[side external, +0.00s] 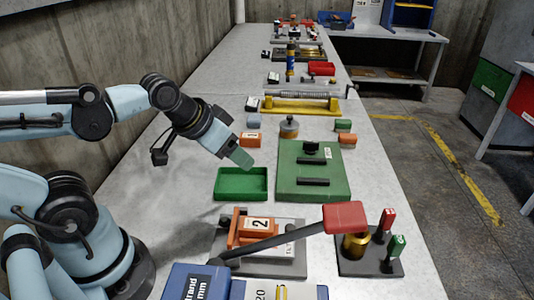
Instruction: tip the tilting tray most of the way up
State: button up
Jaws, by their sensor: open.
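A shallow, open green tray (241,198) lies flat on the grey bench in the middle of the side external view. It looks empty, and no hinge or pivot can be made out on it. I cannot tell for sure that it is the tilting tray. My gripper (243,159) points down and to the right, just above and behind the tray's far edge in the picture, apart from it as far as I can see. The gap between its fingers is too small to see here. It appears to hold nothing.
A green plate with black bars (328,183) stands right of the tray. In front are an orange fixture marked 2 (242,230), a long lever with a red handle (345,217) and a red-and-green-topped switch base (371,262). Small orange and green blocks (343,125) lie behind.

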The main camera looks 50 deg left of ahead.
jog(key=shift+w+d, duration=0.1)
jog(key=shift+d, duration=0.1)
jog(key=c, duration=0.4)
jog(key=d+m+g, duration=0.1)
jog(key=d+m, duration=0.1)
jog(key=m, duration=0.1)
jog(key=w+d+r+m+g, duration=0.1)
jog(key=d+m, duration=0.1)
jog(key=m, duration=0.1)
jog(key=d+r+m+g, duration=0.1)
jog(key=d+m, duration=0.2)
jog(key=shift+w+d+r+g+h, duration=0.1)
jog(key=shift+w+r+g+h, duration=0.15)
jog(key=shift+w+g+h, duration=0.15)
jog(key=shift+c, duration=0.8)
jog(key=m+g, duration=0.3)
jog(key=m, duration=0.6)
send_over(290, 227)
jog(key=shift+y, duration=0.4)
jog(key=shift+f, duration=5.6)
jog(key=shift+c, duration=0.4)
grip_shut()
